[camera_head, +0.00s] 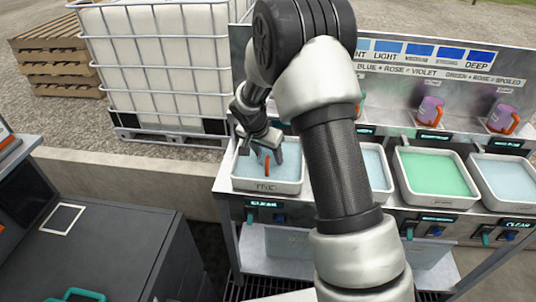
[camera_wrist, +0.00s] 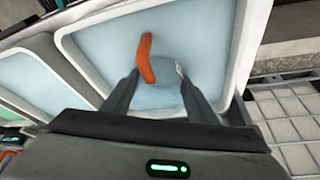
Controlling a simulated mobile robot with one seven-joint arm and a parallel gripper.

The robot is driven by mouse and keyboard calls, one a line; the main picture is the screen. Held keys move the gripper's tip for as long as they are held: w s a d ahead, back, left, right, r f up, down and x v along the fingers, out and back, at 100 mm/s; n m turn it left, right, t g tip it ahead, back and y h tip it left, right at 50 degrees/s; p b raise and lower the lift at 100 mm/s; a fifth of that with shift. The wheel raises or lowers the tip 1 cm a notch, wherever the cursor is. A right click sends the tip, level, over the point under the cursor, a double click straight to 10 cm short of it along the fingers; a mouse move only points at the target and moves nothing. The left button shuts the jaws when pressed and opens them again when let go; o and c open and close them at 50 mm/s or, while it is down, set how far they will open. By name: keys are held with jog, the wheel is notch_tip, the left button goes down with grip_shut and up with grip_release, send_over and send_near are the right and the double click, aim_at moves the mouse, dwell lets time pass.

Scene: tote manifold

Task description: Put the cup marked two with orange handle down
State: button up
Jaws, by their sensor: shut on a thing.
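My gripper (camera_head: 261,150) is shut on a pale blue cup (camera_wrist: 172,92) with an orange handle (camera_wrist: 146,60). The orange handle also shows in the head view (camera_head: 267,167). The cup is low over or inside the leftmost white tray (camera_head: 268,187), which holds pale blue liquid (camera_wrist: 190,30). In the wrist view my two fingers (camera_wrist: 158,88) sit on either side of the cup. I cannot tell whether the cup touches the tray's floor. Its number mark does not show.
More trays stand to the right, one with green liquid (camera_head: 434,173) and one pale blue (camera_head: 508,178). A caged white tank (camera_head: 165,60) stands behind left. A dark cabinet (camera_head: 110,245) is front left.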

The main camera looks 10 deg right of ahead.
jog(key=o, duration=1.1)
jog(key=shift+a+r+p, duration=0.1)
jog(key=shift+r+p, duration=0.2)
jog(key=shift+r, duration=0.15)
jog(key=s+r+n, duration=0.1)
jog(key=s+r, duration=0.4)
jog(key=r, duration=0.4)
jog(key=s+r, duration=0.4)
jog(key=r, duration=0.5)
jog(key=s+r+n+y, duration=0.1)
jog(key=s+r+n, duration=0.1)
jog(key=s, duration=0.6)
jog(key=s+r+n+t+y, duration=0.1)
jog(key=s+r+n, duration=0.1)
jog(key=s, duration=0.6)
jog(key=s+d+r+n+t, duration=0.1)
jog(key=s+r+n, duration=0.2)
jog(key=s, duration=0.5)
jog(key=shift+s+r+y, duration=0.3)
jog(key=shift+r+y, duration=0.1)
